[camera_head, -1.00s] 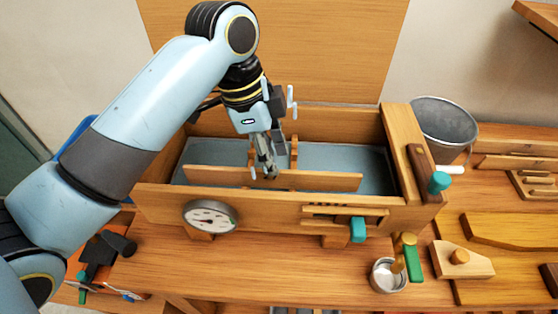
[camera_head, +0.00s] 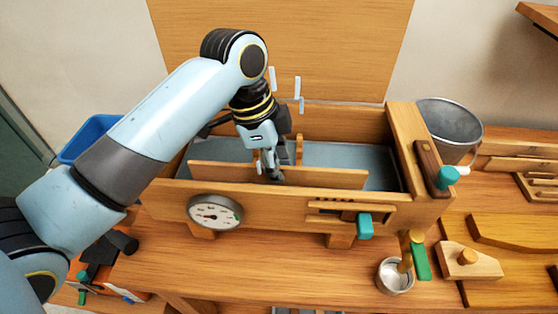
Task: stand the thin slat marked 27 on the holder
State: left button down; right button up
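A long thin wooden slat (camera_head: 325,178) stands on edge inside the wooden trough, just behind its front wall. I cannot read a number on it. My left gripper (camera_head: 270,174) reaches down from above at the slat's middle, its fingertips overlapping the slat. The fingers look close together, but whether they are pressed on the slat is unclear. My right gripper is not in view. I cannot tell for sure which thing is the holder; a small wooden rack (camera_head: 540,187) lies at the right edge.
The wooden trough (camera_head: 270,208) carries a round gauge (camera_head: 215,212) and a teal knob (camera_head: 365,226) in front. A metal bucket (camera_head: 450,128) stands behind its right end. A metal cup (camera_head: 394,276) and a wooden block (camera_head: 468,261) stand on the bench. A blue bin (camera_head: 88,139) is at the left.

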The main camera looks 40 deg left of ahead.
pick_arm(q)
notch_tip(320, 180, up, 3)
jog(key=shift+f+p, duration=0.2)
jog(key=shift+p, duration=0.85)
jog(key=shift+r, duration=3.7)
